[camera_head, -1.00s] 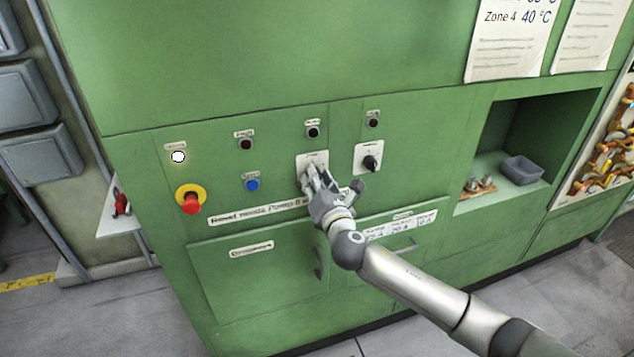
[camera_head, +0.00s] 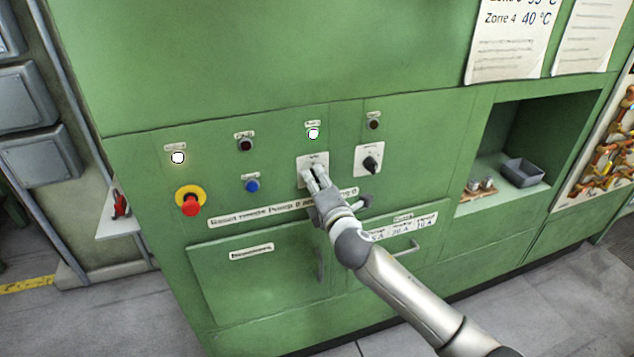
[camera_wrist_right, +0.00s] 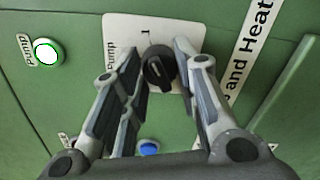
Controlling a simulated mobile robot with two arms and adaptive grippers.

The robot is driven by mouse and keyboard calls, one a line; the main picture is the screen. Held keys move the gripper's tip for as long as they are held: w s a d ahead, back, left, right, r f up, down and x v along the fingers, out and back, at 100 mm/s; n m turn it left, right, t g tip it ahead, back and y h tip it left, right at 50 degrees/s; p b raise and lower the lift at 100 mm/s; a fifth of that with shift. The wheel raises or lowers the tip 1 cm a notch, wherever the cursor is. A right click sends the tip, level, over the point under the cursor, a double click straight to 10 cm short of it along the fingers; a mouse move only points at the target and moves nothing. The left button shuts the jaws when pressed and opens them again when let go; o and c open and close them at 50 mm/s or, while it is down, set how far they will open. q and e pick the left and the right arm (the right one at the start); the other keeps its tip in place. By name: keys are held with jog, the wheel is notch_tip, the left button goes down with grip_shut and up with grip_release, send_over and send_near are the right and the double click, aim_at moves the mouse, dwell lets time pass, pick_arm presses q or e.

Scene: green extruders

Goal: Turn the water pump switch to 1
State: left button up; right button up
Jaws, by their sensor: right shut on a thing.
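The water pump switch is a black knob (camera_wrist_right: 158,68) on a white plate (camera_head: 318,160) in the green panel. In the right wrist view, a "1" and the word "Pump" show on this plate, and the knob lies between my fingers, its pointer seeming to face the "1". My right gripper (camera_head: 313,179) is shut on the knob; its fingers hide the knob in the head view. The pump lamp (camera_head: 313,133) above the plate is lit; it also shows lit in the right wrist view (camera_wrist_right: 47,52). My left gripper is out of view.
A second black switch (camera_head: 370,163) sits just right of the plate. To the left are a blue button (camera_head: 252,186) and a red emergency button (camera_head: 191,204). Drawer handles (camera_head: 320,264) stick out below. A niche holds a grey bin (camera_head: 523,172).

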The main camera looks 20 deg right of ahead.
dwell(0.4)
jog(key=o, duration=1)
jog(key=shift+s, duration=0.1)
jog(key=s, duration=1.1)
jog(key=shift+s+r, duration=0.2)
jog(key=shift+s, duration=0.2)
jog(key=shift+d+f, duration=0.1)
jog(key=shift+d, duration=0.05)
